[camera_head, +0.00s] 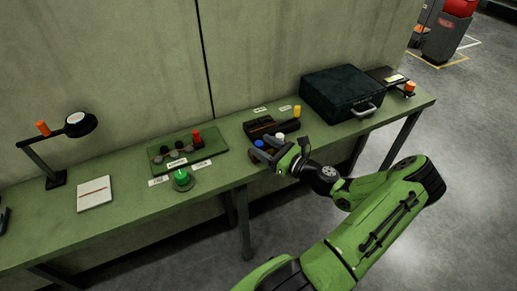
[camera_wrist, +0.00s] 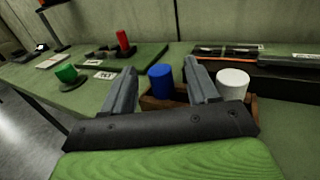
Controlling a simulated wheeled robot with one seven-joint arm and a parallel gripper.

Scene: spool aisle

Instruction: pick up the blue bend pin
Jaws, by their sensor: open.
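The blue bend pin (camera_head: 259,143) is a short blue cylinder near the front edge of the green bench. In the wrist view the blue pin (camera_wrist: 160,82) stands upright, between the lines of my two fingers and beyond them or level with their tips; the exact depth is hard to tell. It stands at a brown wooden block (camera_wrist: 155,103), partly hidden by my gripper. A white cylinder (camera_wrist: 233,83) stands to its right, outside my right finger. My gripper (camera_wrist: 160,75) is open with nothing held. In the head view my gripper (camera_head: 268,154) is at the bench's front edge beside the blue pin.
A green board (camera_head: 215,157) with a red peg (camera_head: 196,136) lies left, with a green knob (camera_head: 182,177) before it. A black holder (camera_head: 262,128) with a yellow peg (camera_head: 297,111) is behind. A dark case (camera_head: 340,90) stands right. A lamp (camera_head: 80,124) stands far left.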

